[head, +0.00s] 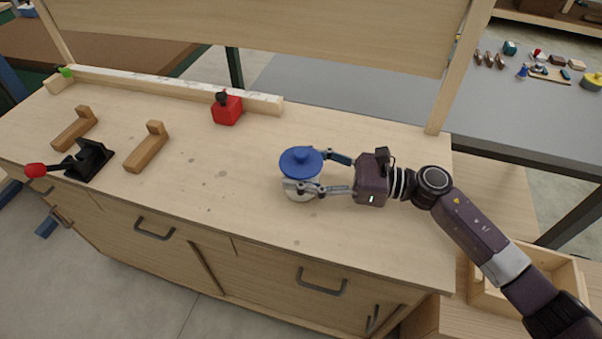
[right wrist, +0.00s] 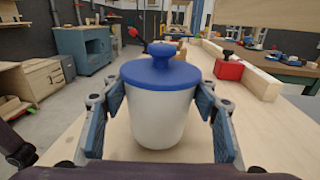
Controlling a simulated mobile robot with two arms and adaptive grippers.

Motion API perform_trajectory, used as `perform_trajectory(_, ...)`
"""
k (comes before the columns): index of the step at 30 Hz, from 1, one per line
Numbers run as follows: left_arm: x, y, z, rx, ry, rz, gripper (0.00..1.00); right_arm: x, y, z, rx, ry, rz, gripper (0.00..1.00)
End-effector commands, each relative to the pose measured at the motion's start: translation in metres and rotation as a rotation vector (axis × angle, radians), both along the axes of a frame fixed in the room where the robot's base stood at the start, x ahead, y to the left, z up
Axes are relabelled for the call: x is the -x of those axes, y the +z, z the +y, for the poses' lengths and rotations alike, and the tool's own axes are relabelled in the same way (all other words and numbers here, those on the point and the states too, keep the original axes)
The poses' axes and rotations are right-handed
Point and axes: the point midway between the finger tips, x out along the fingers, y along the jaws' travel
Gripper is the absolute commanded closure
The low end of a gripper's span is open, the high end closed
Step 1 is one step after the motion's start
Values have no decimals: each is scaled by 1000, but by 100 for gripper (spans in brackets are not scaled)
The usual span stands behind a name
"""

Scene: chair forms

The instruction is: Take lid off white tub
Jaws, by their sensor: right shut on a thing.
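A white tub (right wrist: 158,118) with a blue knobbed lid (right wrist: 160,72) stands upright on the wooden bench. In the head view the blue lid (head: 300,162) hides most of the tub (head: 299,194). The lid sits on top of the tub. My right gripper (head: 310,175) comes in from the right with its fingers on both sides of the tub, shut on the tub's body below the lid. In the right wrist view the two blue finger pads flank the tub (right wrist: 165,125). My left gripper is not in view.
A red block with a black knob (head: 227,110) stands near the back rail (head: 180,92). Two wooden brackets (head: 147,148) and a black clamp with a red handle (head: 88,160) are at the left. The bench (head: 215,175) around the tub is clear.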

Motion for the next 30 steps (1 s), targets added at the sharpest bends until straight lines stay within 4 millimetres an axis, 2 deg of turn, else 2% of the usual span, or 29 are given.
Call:
perform_trajectory(6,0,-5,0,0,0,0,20,0,46,0,1,0,-8,69)
perform_trajectory(12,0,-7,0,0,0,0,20,0,77,0,0,0,-5,69)
perform_trajectory(16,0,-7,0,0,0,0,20,0,87,0,-1,0,-2,69)
perform_trajectory(23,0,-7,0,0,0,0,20,0,88,0,-1,0,0,69)
perform_trajectory(24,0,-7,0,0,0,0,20,0,88,0,-1,0,0,46)
perform_trajectory(30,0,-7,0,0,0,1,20,0,88,0,-1,-1,0,68)
